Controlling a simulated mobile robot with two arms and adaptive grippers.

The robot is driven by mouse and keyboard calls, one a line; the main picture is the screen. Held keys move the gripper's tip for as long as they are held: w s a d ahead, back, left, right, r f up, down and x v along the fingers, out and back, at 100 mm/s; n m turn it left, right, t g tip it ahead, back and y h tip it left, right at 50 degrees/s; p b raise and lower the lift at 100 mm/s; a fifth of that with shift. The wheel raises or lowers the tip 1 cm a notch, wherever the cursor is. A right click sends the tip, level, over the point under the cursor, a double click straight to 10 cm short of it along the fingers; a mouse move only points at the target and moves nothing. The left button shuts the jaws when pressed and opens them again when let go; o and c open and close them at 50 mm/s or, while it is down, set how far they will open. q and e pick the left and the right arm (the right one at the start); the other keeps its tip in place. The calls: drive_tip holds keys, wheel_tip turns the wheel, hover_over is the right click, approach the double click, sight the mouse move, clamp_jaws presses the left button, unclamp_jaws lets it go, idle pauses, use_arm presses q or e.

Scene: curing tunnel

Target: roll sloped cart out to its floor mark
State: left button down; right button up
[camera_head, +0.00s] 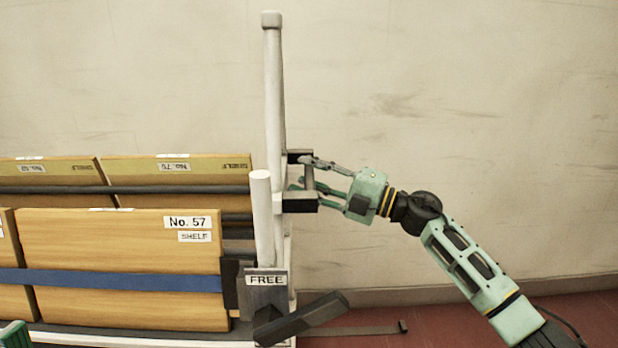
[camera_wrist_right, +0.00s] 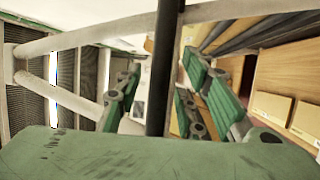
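The cart (camera_head: 257,345) fills the left of the head view, loaded with wooden shelf boards (camera_head: 120,260) standing on edge. White posts (camera_head: 273,120) rise at its right end. A short upright handle bar (camera_head: 310,172) sits between two black brackets there. My right gripper (camera_head: 305,177) is at this handle, fingers open around it. In the right wrist view the dark bar (camera_wrist_right: 160,80) passes between the fingers, with gaps on both sides. A pedal (camera_head: 300,318) below carries a FREE label (camera_head: 266,280). A green piece at the lower left corner may be my left gripper; its fingers cannot be made out.
A plain wall (camera_head: 450,90) stands behind. Red floor (camera_head: 590,315) shows at the lower right, with a thin dark strip (camera_head: 365,330) beyond the pedal.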

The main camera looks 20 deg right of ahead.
clamp_jaws()
idle(0.3)
idle(0.3)
